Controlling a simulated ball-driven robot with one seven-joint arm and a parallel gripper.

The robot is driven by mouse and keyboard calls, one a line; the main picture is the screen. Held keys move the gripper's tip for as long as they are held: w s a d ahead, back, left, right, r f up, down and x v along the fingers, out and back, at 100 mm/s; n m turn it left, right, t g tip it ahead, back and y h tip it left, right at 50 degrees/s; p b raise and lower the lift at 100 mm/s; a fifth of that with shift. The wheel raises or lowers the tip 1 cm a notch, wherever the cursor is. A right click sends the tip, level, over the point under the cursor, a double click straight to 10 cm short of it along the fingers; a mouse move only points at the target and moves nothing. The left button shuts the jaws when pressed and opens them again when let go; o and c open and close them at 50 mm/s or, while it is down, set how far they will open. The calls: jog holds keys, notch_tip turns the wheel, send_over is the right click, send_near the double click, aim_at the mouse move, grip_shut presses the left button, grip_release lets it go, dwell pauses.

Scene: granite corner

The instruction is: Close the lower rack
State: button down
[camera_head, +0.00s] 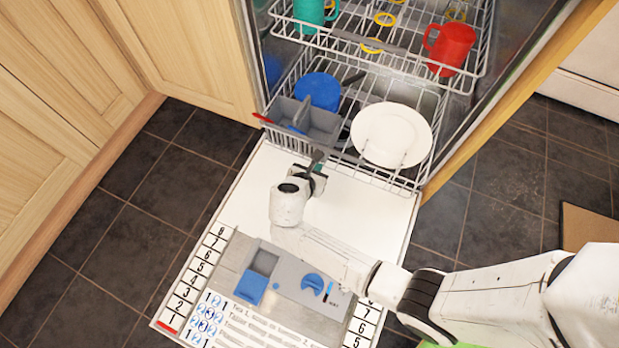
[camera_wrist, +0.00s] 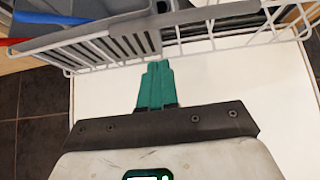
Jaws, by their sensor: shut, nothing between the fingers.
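The lower rack (camera_head: 405,181) of the dishwasher is a light grey wire basket, pulled partly out over the open door. It holds a grey cutlery basket, a blue dish and a white plate. My gripper (camera_head: 317,163) is at the front edge of this rack, near its middle. In the wrist view my gripper (camera_wrist: 156,68) has its green fingers together and empty, pointing at the rack front (camera_wrist: 215,38). The fingertips are just below the grey handle piece on the front; I cannot tell whether they touch it.
The upper rack (camera_head: 398,62) is above, with a red mug (camera_head: 450,46) and a teal mug (camera_head: 309,14). The open white door (camera_head: 236,212) lies flat beneath my arm. Wooden cabinets (camera_head: 60,120) stand on the left.

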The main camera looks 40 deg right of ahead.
jog(key=shift+w+d+r+b, duration=0.15)
jog(key=shift+w+d, duration=0.05)
jog(key=shift+d, duration=0.3)
jog(key=shift+w+d+r+b, duration=0.15)
jog(key=shift+w+d+r, duration=0.1)
jog(key=shift+d, duration=0.3)
jog(key=shift+w+d+r+b, duration=0.1)
jog(key=shift+w+d+b, duration=0.1)
jog(key=shift+d, duration=0.3)
jog(key=w+d+p, duration=0.2)
jog(key=w+d, duration=0.3)
jog(key=d, duration=0.7)
jog(key=shift+w+d, duration=0.15)
jog(key=shift+d, duration=0.1)
jog(key=shift+r, duration=0.1)
